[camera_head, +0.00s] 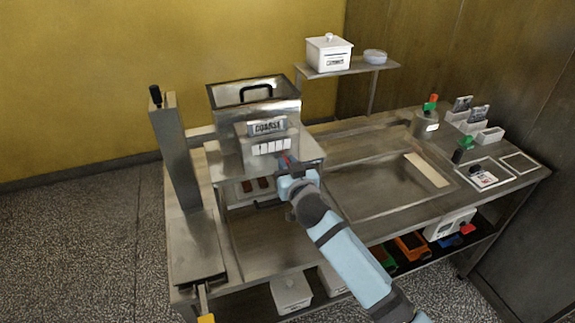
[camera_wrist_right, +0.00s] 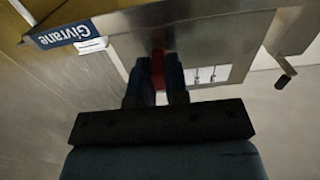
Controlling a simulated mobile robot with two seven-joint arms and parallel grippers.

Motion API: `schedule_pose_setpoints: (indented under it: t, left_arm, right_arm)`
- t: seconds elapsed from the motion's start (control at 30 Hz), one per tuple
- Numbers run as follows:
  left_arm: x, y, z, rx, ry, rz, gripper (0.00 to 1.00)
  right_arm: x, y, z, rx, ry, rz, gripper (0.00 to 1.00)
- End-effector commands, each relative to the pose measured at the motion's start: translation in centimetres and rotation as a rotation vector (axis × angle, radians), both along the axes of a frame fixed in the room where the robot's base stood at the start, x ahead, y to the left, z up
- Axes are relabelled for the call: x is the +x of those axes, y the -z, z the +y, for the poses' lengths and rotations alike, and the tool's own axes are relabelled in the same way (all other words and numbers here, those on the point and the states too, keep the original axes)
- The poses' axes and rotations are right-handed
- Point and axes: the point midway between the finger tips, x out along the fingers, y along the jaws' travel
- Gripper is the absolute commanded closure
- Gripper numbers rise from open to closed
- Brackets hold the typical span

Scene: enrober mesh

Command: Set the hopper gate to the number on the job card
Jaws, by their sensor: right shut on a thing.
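The hopper (camera_head: 255,97) is a steel box with a black handle, bearing a "COARSE" plate (camera_head: 267,127). Below that plate is a white scale (camera_head: 271,147) with dark marks, whose numbers are too small to read. My right gripper (camera_head: 287,163) is at the hopper's front, just below the scale. In the right wrist view it is shut on a red gate handle (camera_wrist_right: 158,70). The fingers hide most of the handle, so its setting cannot be read. A white card with dark and red print (camera_head: 485,175) lies on the right of the bench; its number is not legible. My left gripper is out of view.
A steel column (camera_head: 172,150) with a black knob stands left of the hopper. A tray with brown pieces (camera_head: 250,188) sits beneath it. A raised shelf (camera_head: 350,69) holds a white lidded box (camera_head: 329,54). Card holders (camera_head: 475,122) stand at the back right.

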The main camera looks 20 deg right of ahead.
Motion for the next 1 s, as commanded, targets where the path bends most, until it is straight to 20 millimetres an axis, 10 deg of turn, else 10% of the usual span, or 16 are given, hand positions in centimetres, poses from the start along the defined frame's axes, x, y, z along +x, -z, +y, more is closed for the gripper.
schedule_pose_setpoints:
  t: [0.67,0.7,0.8,1.0]
  left_arm:
    - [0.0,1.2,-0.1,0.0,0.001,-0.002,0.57]
    - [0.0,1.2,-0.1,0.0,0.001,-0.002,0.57]
    - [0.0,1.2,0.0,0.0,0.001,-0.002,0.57]
    - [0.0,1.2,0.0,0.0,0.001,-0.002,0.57]
  right_arm:
    - [-0.1,0.0,4.0,0.0,0.0,0.001,1.0]
    - [-0.1,0.1,4.0,0.0,0.0,0.001,0.79]
    - [-0.1,0.0,4.0,0.0,0.0,0.001,0.6]
    - [-0.1,0.0,4.0,0.0,0.0,0.0,0.6]
